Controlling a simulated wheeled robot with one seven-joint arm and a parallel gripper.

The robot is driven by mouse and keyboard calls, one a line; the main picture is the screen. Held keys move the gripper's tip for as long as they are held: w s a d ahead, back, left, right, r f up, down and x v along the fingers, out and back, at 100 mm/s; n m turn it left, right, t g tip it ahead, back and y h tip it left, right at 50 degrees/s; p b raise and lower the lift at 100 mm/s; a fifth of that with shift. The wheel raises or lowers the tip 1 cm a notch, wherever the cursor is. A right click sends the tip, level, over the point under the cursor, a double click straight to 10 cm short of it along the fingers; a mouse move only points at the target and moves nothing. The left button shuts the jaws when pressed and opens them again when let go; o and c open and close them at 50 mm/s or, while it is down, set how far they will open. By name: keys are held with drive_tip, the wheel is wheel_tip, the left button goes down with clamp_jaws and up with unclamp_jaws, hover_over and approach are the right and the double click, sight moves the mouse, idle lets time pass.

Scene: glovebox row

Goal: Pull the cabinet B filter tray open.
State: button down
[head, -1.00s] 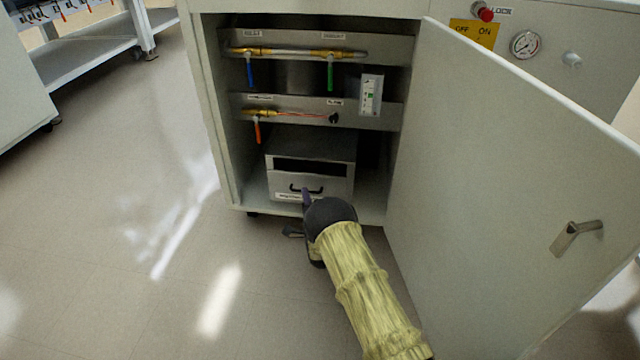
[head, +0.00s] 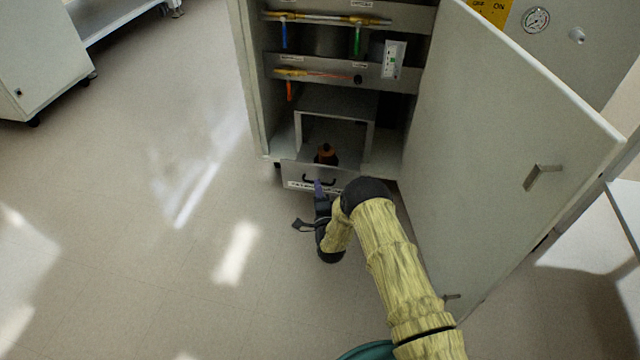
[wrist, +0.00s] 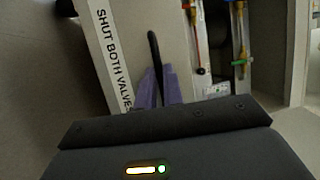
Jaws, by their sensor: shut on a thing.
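The filter tray (head: 296,174) is a grey drawer low in the open cabinet, and it stands partly pulled out of its housing (head: 340,104). An orange and black object (head: 326,154) shows inside it. The tray's black handle (head: 306,181) is on its front face; it also shows in the wrist view (wrist: 153,45). My gripper (head: 319,187) is at the handle, its purple fingers (wrist: 158,88) shut on it. A label reading "SHUT BOTH VALVE", cut off, runs along the tray front (wrist: 113,60).
The cabinet door (head: 500,140) stands open to the right of my arm. Above the tray are pipes with a blue valve handle (head: 284,35), a green one (head: 357,40) and an orange one (head: 290,91). The floor (head: 130,240) to the left is clear.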

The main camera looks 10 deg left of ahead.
drive_tip(key=shift+s, duration=0.65)
drive_tip(key=c, duration=1.5)
unclamp_jaws()
drive_tip(key=shift+c, duration=0.2)
drive_tip(key=shift+s+p, duration=0.1)
drive_tip(key=shift+p, duration=0.2)
drive_tip(key=p+v, duration=1.3)
drive_tip(key=v, duration=0.4)
drive_tip(key=shift+f, duration=0.15)
